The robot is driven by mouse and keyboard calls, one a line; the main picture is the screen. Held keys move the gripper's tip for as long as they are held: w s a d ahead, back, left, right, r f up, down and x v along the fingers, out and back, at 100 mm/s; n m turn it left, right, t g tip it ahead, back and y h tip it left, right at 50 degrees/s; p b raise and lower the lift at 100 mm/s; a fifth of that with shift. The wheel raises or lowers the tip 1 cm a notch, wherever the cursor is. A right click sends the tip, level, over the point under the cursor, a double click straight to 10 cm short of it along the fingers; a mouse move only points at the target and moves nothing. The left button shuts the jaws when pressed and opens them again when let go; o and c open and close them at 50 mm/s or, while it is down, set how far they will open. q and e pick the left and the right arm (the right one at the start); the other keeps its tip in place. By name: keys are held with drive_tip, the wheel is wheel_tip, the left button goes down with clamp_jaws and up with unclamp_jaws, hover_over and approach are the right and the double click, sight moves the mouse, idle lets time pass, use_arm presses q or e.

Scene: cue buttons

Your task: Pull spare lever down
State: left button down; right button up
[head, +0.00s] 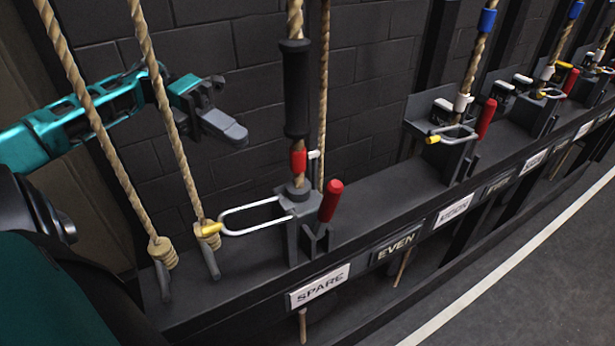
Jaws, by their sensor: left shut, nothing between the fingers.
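The spare lever is a short lever with a red grip (330,202), standing up and slightly tilted in a dark bracket above the white SPARE label (319,287). A silver wire loop (250,217) with a yellow end sticks out to the left of that bracket. A rope with a black sleeve (295,88) and a red band runs down into the bracket. My left gripper (235,135) is shut and empty, above and left of the lever and apart from it, just left of the black sleeve. My right gripper is not in view.
Two slanting ropes (179,150) are tied to pegs at the left and cross in front of my left arm. Another red lever (486,118) and more rope stations stand along the rail to the right. A dark block wall (370,95) is behind. The floor at lower right is clear.

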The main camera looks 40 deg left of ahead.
use_arm(q)
drive_tip(key=shift+d, duration=0.1)
drive_tip(key=b, duration=0.3)
approach(325, 215)
drive_tip(key=d, duration=0.1)
drive_tip(key=d+r, duration=0.1)
drive_tip(key=w+d+r, duration=0.1)
drive_tip(key=d, duration=0.1)
drive_tip(key=shift+r, duration=0.25)
drive_tip(key=shift+x, duration=1)
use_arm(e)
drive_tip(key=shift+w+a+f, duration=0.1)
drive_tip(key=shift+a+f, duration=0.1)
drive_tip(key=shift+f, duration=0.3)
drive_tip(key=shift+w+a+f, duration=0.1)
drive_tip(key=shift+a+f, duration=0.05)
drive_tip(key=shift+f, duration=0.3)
use_arm(q)
drive_tip(key=shift+r, duration=0.1)
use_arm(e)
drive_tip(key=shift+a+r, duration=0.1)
use_arm(q)
drive_tip(key=shift+s+d+p, duration=0.25)
drive_tip(key=shift+d+p, duration=0.15)
drive_tip(key=shift+d, duration=0.4)
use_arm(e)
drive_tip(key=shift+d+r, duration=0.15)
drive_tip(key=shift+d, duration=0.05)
